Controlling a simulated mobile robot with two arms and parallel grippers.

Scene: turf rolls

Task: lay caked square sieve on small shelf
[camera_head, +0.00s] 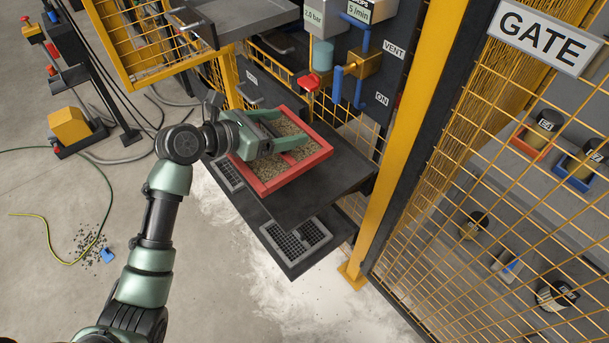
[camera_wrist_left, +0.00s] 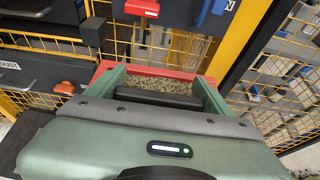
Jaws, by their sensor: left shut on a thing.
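The caked square sieve is a red square frame (camera_head: 312,160) filled with brown grainy matter. My left gripper (camera_head: 292,130) is shut on it, its green fingers reaching over the frame from the left. In the left wrist view the sieve's far red rim (camera_wrist_left: 185,73) and the caked filling show between and beyond the fingers (camera_wrist_left: 162,88). The sieve is over a dark flat shelf (camera_head: 340,180) on the machine. I cannot tell whether it touches the shelf. My right gripper is not in view.
A lower dark ledge with grey grates (camera_head: 300,238) juts out below the shelf. A grey tray (camera_head: 250,18) hangs above at the back. A red valve handle (camera_head: 309,82), a yellow post (camera_head: 395,150) and the mesh gate (camera_head: 500,200) stand close behind and right.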

